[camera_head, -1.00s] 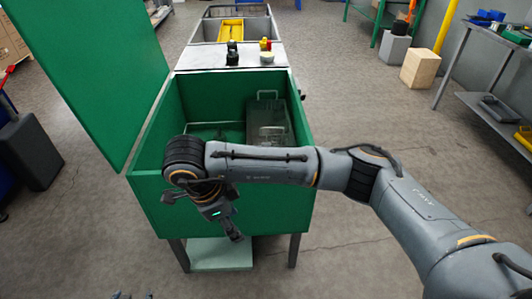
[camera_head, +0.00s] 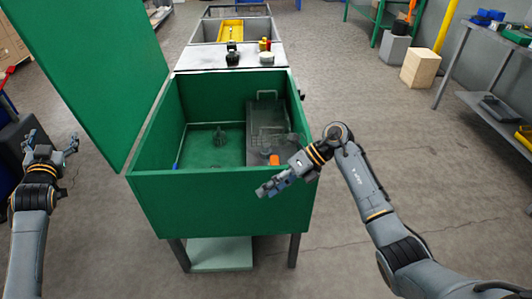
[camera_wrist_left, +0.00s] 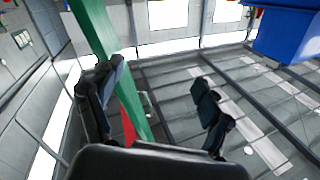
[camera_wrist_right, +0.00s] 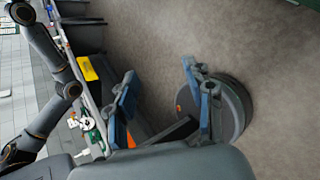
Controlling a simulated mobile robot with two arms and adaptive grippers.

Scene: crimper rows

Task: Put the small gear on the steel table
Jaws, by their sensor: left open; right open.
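A small dark toothed piece with a post (camera_head: 220,136), which looks like the small gear, stands on the floor of the open green bin; I cannot be sure of it at this size. A grey metal top (camera_head: 213,60), which may be the steel table, lies directly behind the bin. My right gripper (camera_head: 266,189) hangs by the bin's front wall, towards its right, open with nothing seen in it. My left gripper (camera_head: 50,145) is open and empty, left of the bin. Their spread fingers show in the left wrist view (camera_wrist_left: 160,100) and right wrist view (camera_wrist_right: 160,95).
The green bin (camera_head: 215,205) has a raised lid (camera_head: 85,70) on its left. A black item (camera_head: 232,56) stands on the metal top. A shelf (camera_head: 480,70) stands right.

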